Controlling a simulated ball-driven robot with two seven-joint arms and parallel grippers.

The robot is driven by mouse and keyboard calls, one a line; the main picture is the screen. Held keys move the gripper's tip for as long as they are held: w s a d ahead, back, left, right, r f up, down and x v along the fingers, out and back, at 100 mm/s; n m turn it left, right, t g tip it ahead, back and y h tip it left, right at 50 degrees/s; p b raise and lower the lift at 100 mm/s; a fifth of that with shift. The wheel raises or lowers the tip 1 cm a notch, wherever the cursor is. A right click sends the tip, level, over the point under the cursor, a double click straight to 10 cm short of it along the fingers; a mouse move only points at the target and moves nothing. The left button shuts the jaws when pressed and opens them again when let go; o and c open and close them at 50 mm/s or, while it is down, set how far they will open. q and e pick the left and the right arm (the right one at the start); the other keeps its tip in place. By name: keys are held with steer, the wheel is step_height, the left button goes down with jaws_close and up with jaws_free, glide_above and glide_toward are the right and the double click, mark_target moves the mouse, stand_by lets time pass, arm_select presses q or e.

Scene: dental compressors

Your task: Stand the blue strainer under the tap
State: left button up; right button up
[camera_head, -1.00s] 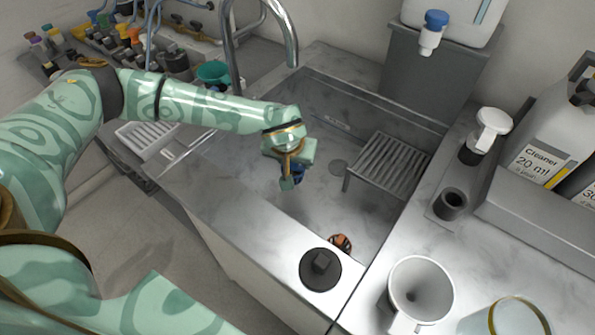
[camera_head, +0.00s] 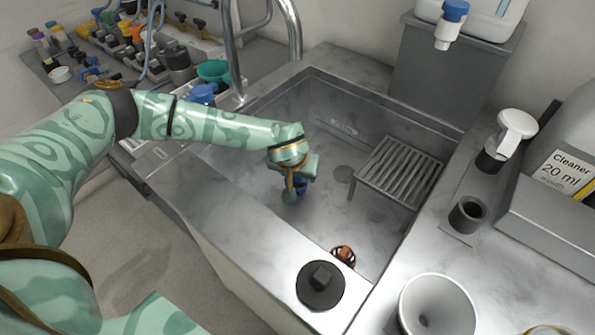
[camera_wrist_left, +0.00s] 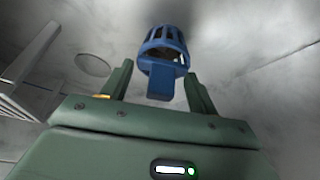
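The blue strainer (camera_head: 304,184) is a slotted basket with a solid tab. It is at the tip of my left gripper (camera_head: 296,188), over the sink floor. In the left wrist view the strainer (camera_wrist_left: 164,52) sits between the tips of my left gripper (camera_wrist_left: 160,78), its collar against the fingertips and its tab towards the palm. Whether its underside touches the floor cannot be told. The metal tap (camera_head: 291,25) arches over the back left of the sink (camera_head: 355,225). My right gripper is not in view.
A slatted rack (camera_head: 400,172) stands at the sink's right, beside the round drain (camera_head: 343,174). A small orange object (camera_head: 343,255) lies near the front corner.

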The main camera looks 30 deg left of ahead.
arm_select(q)
steer(key=shift+o, duration=0.6)
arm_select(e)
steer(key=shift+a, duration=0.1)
arm_select(q)
steer(key=shift+r, duration=0.1)
steer(key=p+v, duration=0.6)
steer(key=v, duration=0.6)
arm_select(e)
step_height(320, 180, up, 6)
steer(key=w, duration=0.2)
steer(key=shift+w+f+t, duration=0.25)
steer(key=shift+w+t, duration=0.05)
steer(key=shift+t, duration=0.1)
arm_select(q)
steer(key=shift+r, duration=0.1)
